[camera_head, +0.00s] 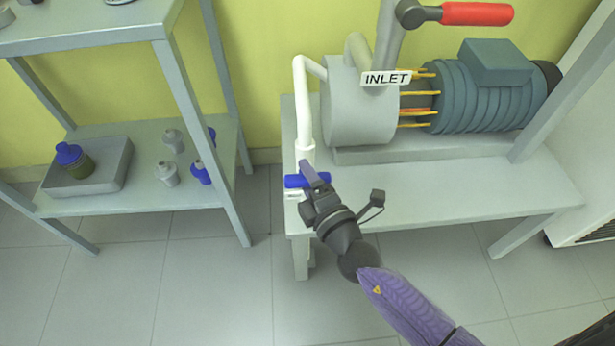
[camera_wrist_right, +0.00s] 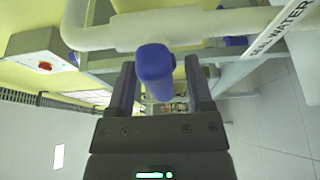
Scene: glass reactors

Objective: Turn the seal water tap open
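The seal water tap's blue handle (camera_head: 294,181) sits at the lower end of a white pipe (camera_head: 302,100), at the left end of the pump bench. It lies crosswise in the head view. My right gripper (camera_head: 314,184) reaches it from below right and partly covers it. In the right wrist view the blue handle (camera_wrist_right: 154,66) shows end-on between my two fingers, with gaps visible on both sides. The right gripper is open; whether a finger touches the handle I cannot tell. A SEAL WATER label (camera_wrist_right: 284,24) shows beside the pipe. My left gripper is not in view.
A grey pump (camera_head: 360,105) with an INLET label and a teal motor (camera_head: 488,92) stands on the bench (camera_head: 430,195). A red-handled lever valve (camera_head: 477,13) is above. A shelf (camera_head: 105,200) at left holds a tray and small bottles. Floor in front is clear.

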